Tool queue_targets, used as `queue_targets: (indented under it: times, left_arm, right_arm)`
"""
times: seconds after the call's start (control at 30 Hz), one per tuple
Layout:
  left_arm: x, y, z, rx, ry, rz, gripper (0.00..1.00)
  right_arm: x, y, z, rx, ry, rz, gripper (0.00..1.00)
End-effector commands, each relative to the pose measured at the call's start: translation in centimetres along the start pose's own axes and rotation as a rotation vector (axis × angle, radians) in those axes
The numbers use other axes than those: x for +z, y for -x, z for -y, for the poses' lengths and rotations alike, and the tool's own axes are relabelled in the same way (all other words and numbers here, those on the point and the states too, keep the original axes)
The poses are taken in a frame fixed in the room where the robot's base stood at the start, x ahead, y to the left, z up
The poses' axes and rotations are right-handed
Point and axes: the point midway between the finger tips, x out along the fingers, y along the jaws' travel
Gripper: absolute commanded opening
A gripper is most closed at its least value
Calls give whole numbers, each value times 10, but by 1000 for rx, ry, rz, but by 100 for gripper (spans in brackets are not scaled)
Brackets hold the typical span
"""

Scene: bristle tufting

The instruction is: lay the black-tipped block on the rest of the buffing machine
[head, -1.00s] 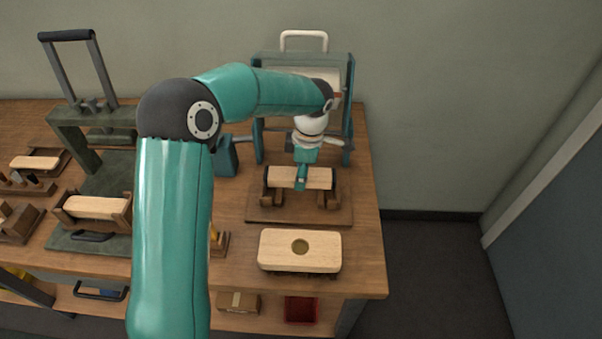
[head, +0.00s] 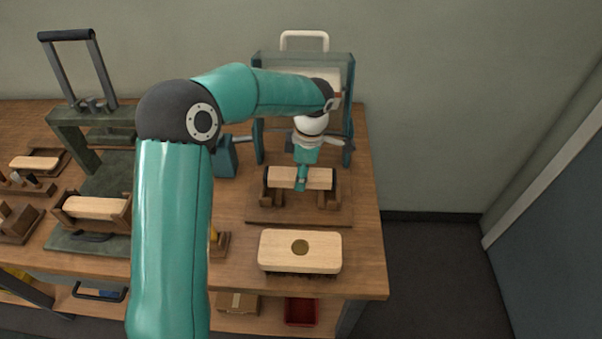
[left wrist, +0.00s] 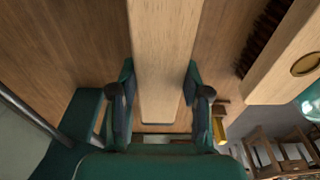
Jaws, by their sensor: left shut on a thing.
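The black-tipped block (head: 285,177) is a pale wooden bar with dark ends. It lies crosswise at the brown wooden rest (head: 333,200) in front of the teal-framed buffing machine (head: 349,90). My left gripper (head: 301,184) comes down from above and is shut on the middle of the block. In the left wrist view the block (left wrist: 165,60) runs between the two fingers, which are at its sides. I cannot tell whether the block's underside touches the rest. My right gripper is not in view.
A pale block with a round brass-coloured spot (head: 300,247) and dark bristles below stands near the bench's front edge. A green press (head: 82,120) and wooden holders with blocks (head: 96,208) fill the left. The bench (head: 365,240) is bare at the right front.

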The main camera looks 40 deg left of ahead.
Motion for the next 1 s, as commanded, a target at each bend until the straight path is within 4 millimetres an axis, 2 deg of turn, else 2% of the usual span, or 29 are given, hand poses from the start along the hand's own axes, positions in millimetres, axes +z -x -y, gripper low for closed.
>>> queue_targets:
  times: [1.0]
  left_arm:
    - [5, -34, 0, 0, -1, 0, 6]
  right_arm:
    - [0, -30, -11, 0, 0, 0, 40]
